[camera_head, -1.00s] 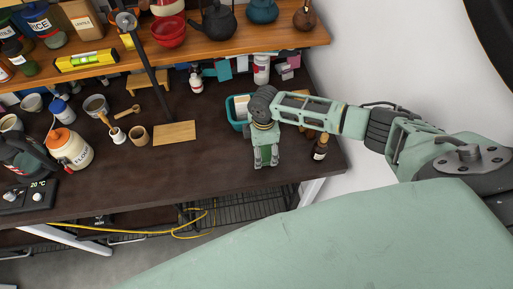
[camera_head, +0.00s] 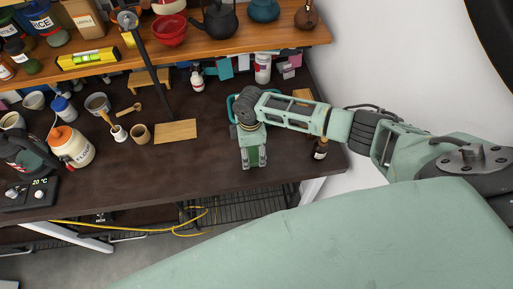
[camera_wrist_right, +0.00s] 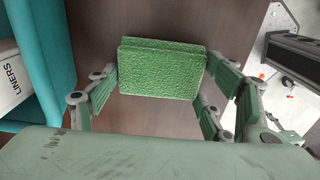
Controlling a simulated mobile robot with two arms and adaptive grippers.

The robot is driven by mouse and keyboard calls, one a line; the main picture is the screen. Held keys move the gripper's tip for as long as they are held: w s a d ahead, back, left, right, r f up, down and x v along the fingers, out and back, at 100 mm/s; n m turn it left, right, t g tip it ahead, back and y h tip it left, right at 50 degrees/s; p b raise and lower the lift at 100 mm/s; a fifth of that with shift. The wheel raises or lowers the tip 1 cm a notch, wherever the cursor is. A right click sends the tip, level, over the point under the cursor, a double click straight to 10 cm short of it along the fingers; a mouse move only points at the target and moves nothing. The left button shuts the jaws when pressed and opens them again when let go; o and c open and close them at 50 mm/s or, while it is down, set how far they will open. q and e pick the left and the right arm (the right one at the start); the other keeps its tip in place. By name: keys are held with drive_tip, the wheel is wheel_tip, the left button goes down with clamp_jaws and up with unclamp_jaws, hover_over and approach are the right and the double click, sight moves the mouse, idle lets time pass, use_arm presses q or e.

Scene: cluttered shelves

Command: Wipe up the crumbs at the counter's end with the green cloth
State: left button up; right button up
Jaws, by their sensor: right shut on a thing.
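My right gripper (camera_head: 253,163) points down over the right part of the dark counter (camera_head: 205,172), near its front edge. It is shut on the green cloth (camera_wrist_right: 162,68), which shows as a folded, textured pad between the fingers in the right wrist view. The gripper (camera_wrist_right: 160,88) has a finger on each side of the pad. I cannot tell whether the cloth touches the counter. In the head view the cloth is mostly hidden by the fingers. I make out no crumbs in either view. My left gripper is not in view.
A teal tub (camera_wrist_right: 55,50) holding a white liners box (camera_wrist_right: 12,82) stands close to the gripper. A small dark bottle (camera_head: 321,147) stands at the counter's right end. A wooden board (camera_head: 176,131) lies to the left. Bare counter lies between board and gripper.

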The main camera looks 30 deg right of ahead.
sight(233, 158)
drive_tip(key=shift+w+a, duration=0.25)
drive_tip(key=shift+a, duration=0.65)
drive_tip(key=shift+w+a, duration=0.2)
drive_tip(key=shift+a, duration=0.65)
drive_tip(key=shift+w+a+b, duration=0.2)
drive_tip(key=shift+a+b, duration=0.05)
drive_tip(key=shift+a, duration=0.4)
drive_tip(key=shift+w+a+b, duration=0.2)
drive_tip(key=shift+a, duration=0.45)
wheel_tip(233, 158, up, 3)
drive_tip(key=p, duration=0.3)
drive_tip(key=shift+r, duration=2)
